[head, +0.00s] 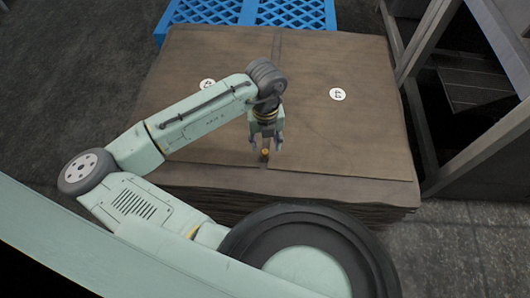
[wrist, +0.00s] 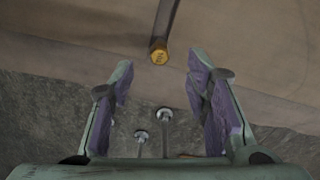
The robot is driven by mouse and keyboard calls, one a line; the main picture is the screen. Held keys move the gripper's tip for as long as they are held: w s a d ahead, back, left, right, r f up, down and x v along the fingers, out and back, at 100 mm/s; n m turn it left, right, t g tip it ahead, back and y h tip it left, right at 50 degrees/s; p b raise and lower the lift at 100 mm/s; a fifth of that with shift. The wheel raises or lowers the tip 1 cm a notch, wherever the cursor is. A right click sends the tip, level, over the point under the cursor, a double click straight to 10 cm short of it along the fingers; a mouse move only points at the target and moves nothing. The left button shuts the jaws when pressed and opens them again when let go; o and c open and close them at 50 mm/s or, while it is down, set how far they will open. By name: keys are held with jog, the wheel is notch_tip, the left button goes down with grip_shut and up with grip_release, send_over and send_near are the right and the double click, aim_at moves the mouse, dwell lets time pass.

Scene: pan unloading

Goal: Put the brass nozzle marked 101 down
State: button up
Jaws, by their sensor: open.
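The brass nozzle (head: 264,153) is a small gold piece near the front edge of the brown stack (head: 330,140). In the wrist view the nozzle (wrist: 159,54) shows its end face, at the near end of a dark narrow strip; any marking is too small to read. My gripper (head: 266,149) is open, and its fingertips are around or just above the nozzle in the head view. In the wrist view the gripper (wrist: 160,68) has its purple-padded fingers wide apart, with the nozzle just beyond the tips and clear of both. I cannot tell the height between them.
Two white round labels (head: 338,94) lie on the stack's top, one partly beside my arm. A blue pallet (head: 250,12) is behind the stack. A grey metal frame (head: 455,50) stands close on the right.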

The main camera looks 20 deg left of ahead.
aim_at(265, 151)
jog(key=shift+f+p, duration=0.4)
jog(key=shift+f, duration=2.65)
jog(key=shift+c, duration=0.5)
grip_shut()
